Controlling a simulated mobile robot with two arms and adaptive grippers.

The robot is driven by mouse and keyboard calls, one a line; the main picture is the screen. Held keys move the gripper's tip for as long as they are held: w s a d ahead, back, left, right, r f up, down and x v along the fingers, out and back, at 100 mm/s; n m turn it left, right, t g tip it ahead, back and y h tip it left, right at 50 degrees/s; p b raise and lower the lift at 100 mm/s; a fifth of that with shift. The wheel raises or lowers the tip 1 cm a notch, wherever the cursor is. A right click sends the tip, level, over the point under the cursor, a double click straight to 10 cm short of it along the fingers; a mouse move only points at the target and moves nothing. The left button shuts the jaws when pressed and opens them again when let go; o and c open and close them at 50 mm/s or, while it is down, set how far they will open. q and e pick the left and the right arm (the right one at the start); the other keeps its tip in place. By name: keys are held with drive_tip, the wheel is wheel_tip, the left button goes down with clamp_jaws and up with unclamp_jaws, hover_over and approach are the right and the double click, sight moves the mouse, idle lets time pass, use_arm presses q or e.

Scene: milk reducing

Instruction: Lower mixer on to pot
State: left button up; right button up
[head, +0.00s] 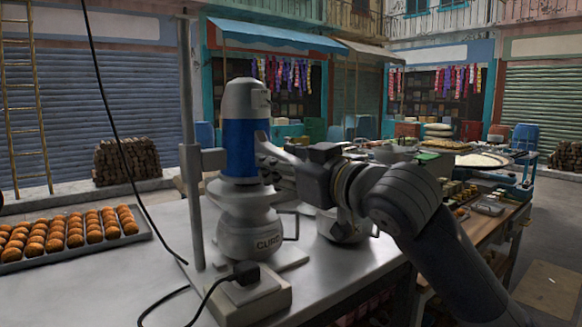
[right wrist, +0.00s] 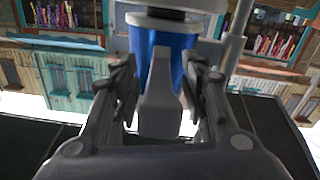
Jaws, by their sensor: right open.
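The mixer (head: 240,147) is an upright motor with a blue middle and a grey top, held beside a vertical pole (head: 188,120). A grey pot marked CURD (head: 247,240) stands directly under it; whether mixer and pot touch is unclear. My right gripper (head: 268,158) is at the right side of the mixer. In the right wrist view, the open fingers of my right gripper (right wrist: 160,78) are on either side of a grey lever (right wrist: 159,100) in front of the blue mixer body (right wrist: 178,45). No clear grip on it shows. My left gripper is not in view.
A tray of round orange-brown sweets (head: 70,238) lies at the left of the metal table (head: 160,225). A second metal pot (head: 343,228) stands behind my right arm. A black cable runs to a box (head: 248,292) at the stand's front. Stalls and a cluttered counter lie beyond.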

drive_tip(key=v, duration=1.2)
